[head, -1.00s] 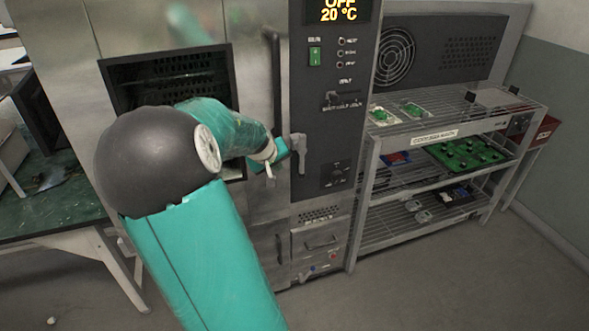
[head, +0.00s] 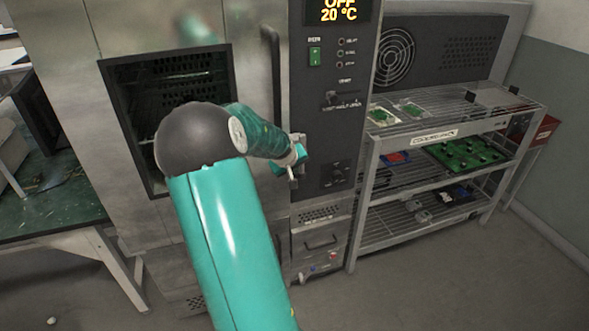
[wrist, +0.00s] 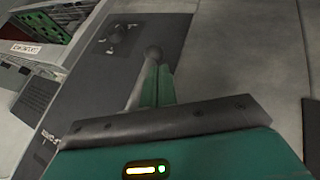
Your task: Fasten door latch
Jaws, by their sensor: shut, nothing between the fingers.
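The oven door (head: 250,130) is a grey metal panel with a dark window and a vertical bar handle (head: 272,85). It looks closed or nearly so; I cannot tell if it is flush. The grey latch lever (head: 299,138) is at the door's right edge, largely hidden behind my gripper (head: 293,172). In the wrist view the lever (wrist: 140,82) slants up to a round knob, just left of my green fingers (wrist: 158,84). The fingers are shut with nothing between them, close beside the lever; contact is unclear.
A dark control panel (head: 332,110) with switches and a display stands right of the door. A wire rack (head: 450,125) holding circuit boards is farther right. A green-topped table (head: 50,208) is at left. The floor at front right is clear.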

